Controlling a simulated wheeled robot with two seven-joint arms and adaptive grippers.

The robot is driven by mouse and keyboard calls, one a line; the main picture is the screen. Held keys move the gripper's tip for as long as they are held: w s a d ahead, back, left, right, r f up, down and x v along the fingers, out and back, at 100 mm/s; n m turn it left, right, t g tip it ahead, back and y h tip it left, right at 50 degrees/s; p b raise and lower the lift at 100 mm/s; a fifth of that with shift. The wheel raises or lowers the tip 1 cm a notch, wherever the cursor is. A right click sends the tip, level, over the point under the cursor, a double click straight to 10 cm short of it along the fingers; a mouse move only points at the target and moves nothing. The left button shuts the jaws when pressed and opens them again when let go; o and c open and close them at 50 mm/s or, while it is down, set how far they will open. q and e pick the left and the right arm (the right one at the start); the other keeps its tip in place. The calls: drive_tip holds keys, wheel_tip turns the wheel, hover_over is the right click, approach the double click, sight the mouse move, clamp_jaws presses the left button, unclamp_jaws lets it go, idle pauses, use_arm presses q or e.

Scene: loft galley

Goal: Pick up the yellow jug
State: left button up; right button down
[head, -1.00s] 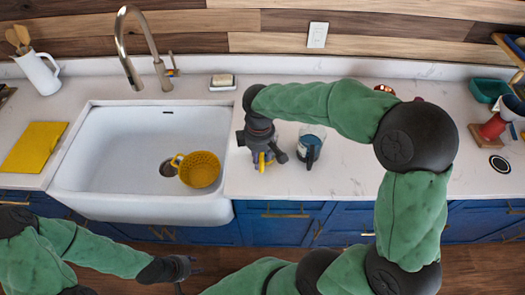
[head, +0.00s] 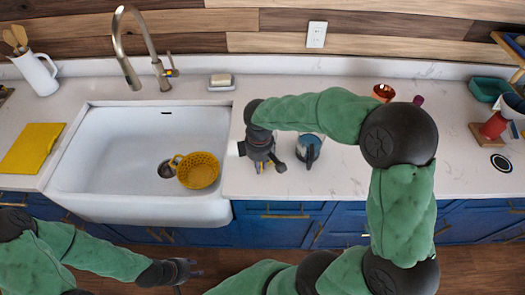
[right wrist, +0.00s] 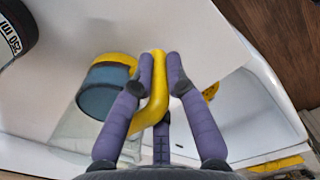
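The yellow jug is a clear jug with a yellow handle and trim and blue inside. In the right wrist view its yellow handle (right wrist: 157,98) runs between the fingers of my right gripper (right wrist: 161,62), which are closed in against it on both sides. In the head view my right gripper (head: 266,168) is over the counter just right of the sink and hides most of that jug. My left gripper (head: 192,270) is low in front of the cabinets, its fingers apart and empty.
A clear jug with a dark handle (head: 307,152) stands close right of my right gripper. The white sink (head: 110,150) on the left holds a yellow colander (head: 198,170). A copper-coloured bowl (head: 383,93) is further back. The counter right of the jugs is mostly clear.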

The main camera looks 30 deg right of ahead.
drive_tip(key=shift+r, duration=0.25)
idle(0.3)
drive_tip(key=shift+w+r+p, duration=0.1)
drive_tip(key=shift+r+p, duration=0.2)
drive_tip(key=shift+r, duration=0.75)
drive_tip(key=s+a+r+p, duration=0.3)
drive_tip(key=s+a+r, duration=0.3)
drive_tip(key=a+r, duration=0.4)
drive_tip(key=shift+s+a+r, duration=0.25)
drive_tip(key=shift+s+a, duration=0.05)
drive_tip(key=shift+a, duration=0.85)
